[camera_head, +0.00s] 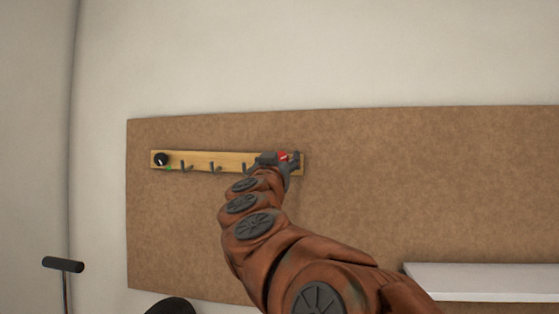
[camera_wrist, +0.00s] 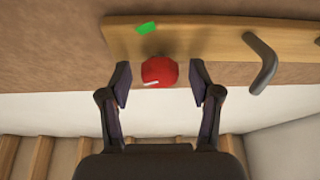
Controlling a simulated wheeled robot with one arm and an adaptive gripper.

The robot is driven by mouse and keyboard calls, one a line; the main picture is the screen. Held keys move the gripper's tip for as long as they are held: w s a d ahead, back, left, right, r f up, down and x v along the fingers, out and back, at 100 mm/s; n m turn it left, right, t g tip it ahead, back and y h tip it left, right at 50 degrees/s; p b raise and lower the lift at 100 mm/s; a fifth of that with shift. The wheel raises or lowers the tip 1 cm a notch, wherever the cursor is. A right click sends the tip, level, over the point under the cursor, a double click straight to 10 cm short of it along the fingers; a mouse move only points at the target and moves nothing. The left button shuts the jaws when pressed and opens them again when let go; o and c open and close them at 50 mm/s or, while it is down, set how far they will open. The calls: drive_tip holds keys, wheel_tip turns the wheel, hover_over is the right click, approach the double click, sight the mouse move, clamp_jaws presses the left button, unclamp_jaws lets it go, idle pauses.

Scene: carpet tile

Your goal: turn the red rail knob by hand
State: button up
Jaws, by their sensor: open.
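The red knob (camera_wrist: 160,71) is round with a short white mark near its lower left edge. It stands out from the wooden rail (camera_wrist: 205,33), below a small green mark (camera_wrist: 146,28). In the wrist view my gripper (camera_wrist: 160,84) is open, with one finger on each side of the knob; I cannot tell whether either finger touches it. In the head view the red knob (camera_head: 283,156) shows near the rail's right end, partly hidden by my gripper (camera_head: 281,162). The rail (camera_head: 228,161) is mounted on a brown board.
A black knob (camera_head: 161,159) with a white mark sits at the rail's left end. Several grey hooks line the rail; one hook (camera_wrist: 262,63) is close to the right finger in the wrist view. A white shelf (camera_head: 490,280) is at lower right. The board (camera_head: 430,180) is bare right of the rail.

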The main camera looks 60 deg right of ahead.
drive_tip(key=c, duration=1.1)
drive_tip(key=shift+m, duration=0.3)
drive_tip(key=shift+m+g+y+p, duration=0.3)
drive_tip(key=shift+m+g+p, duration=1)
drive_tip(key=shift+m, duration=1.85)
drive_tip(key=shift+m+g+y+p, duration=0.3)
drive_tip(key=shift+m+g+p, duration=1)
drive_tip(key=shift+m, duration=1.9)
drive_tip(key=shift+m+g+y+p, duration=0.3)
drive_tip(key=shift+m+g+p, duration=1)
drive_tip(key=shift+m, duration=1.85)
drive_tip(key=shift+g+b, duration=0.35)
drive_tip(key=shift+g, duration=0.05)
